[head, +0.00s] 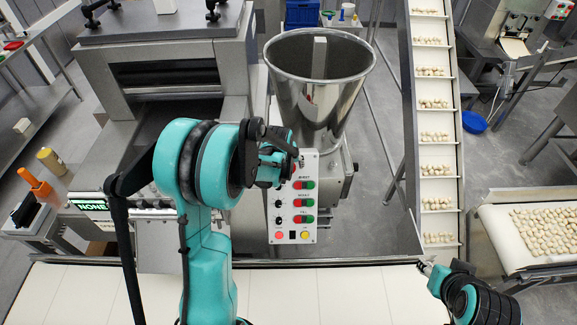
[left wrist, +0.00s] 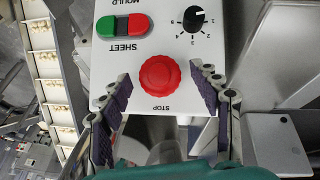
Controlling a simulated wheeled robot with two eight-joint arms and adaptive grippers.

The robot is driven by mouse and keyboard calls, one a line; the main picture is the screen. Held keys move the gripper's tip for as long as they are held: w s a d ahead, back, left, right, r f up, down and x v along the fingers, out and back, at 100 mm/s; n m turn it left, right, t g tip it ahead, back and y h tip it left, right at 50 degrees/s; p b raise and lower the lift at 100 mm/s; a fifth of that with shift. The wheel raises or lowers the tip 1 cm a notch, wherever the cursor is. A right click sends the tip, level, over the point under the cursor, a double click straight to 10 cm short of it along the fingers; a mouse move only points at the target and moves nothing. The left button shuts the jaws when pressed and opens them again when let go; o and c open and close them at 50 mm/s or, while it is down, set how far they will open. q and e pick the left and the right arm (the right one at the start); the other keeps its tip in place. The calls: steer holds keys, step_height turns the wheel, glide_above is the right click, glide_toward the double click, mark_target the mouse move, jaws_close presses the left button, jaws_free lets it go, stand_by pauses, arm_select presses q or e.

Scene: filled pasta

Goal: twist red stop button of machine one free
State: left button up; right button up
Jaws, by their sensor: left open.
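The red stop button (left wrist: 160,76) is a round, ridged knob on the white control panel (head: 296,215), with the word STOP printed beside it. In the left wrist view my left gripper (left wrist: 160,74) is open, with one purple-padded finger on each side of the knob. Gaps show between the pads and the knob. In the head view my left gripper (head: 287,152) is at the panel's top end and hides the stop button. My right gripper (head: 427,268) is at the lower right, away from the panel; its fingers are too small to read.
Green-and-red switches (head: 303,202) and black dials (head: 280,204) sit close by on the panel. A steel hopper (head: 318,85) stands behind it. A white conveyor belt (head: 350,295) runs in front. An inclined conveyor (head: 435,150) carrying pasta rises at the right.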

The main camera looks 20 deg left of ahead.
arm_select(q)
steer(key=shift+f, duration=0.2)
steer(key=shift+c, duration=0.3)
steer(key=c, duration=1.1)
